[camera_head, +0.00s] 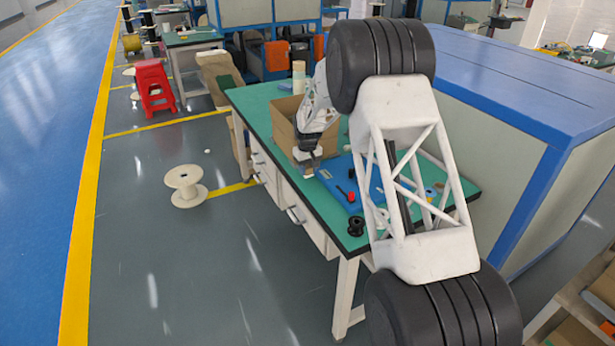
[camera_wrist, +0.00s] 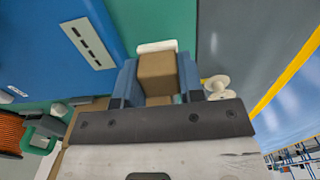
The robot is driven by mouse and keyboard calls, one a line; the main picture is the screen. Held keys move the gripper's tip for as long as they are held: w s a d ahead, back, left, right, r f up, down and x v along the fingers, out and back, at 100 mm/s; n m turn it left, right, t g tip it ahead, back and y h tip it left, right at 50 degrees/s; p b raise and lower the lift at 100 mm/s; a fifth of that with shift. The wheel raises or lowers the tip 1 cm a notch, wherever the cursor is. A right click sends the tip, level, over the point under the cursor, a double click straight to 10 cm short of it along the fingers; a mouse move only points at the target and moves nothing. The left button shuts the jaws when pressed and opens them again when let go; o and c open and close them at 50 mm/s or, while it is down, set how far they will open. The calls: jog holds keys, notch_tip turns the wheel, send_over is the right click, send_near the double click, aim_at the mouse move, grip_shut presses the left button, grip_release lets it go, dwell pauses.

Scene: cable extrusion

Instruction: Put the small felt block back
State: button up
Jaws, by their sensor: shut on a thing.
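My gripper (camera_wrist: 157,80) is shut on a small brown block, which I take for the felt block (camera_wrist: 157,70). The block sits between the two blue-grey fingers in the wrist view. In the head view my gripper (camera_head: 308,166) is low near the left edge of the green table (camera_head: 262,96), in front of an open cardboard box (camera_head: 284,112). The block is too small there to make out clearly, and I cannot tell whether it touches the table.
A blue board (camera_head: 340,179) lies right of my gripper, with a red-and-black tool (camera_head: 351,196) on it. A black spool (camera_head: 355,226) stands near the table's front. A pale spool (camera_head: 186,187) stands on the floor. My arm hides the table's right part.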

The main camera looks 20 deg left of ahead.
aim_at(308, 176)
jog(key=shift+f, duration=0.1)
jog(key=shift+f, duration=1.65)
jog(key=shift+f, duration=0.1)
jog(key=o, duration=0.9)
notch_tip(308, 176, up, 12)
jog(key=shift+r, duration=0.1)
dwell(0.5)
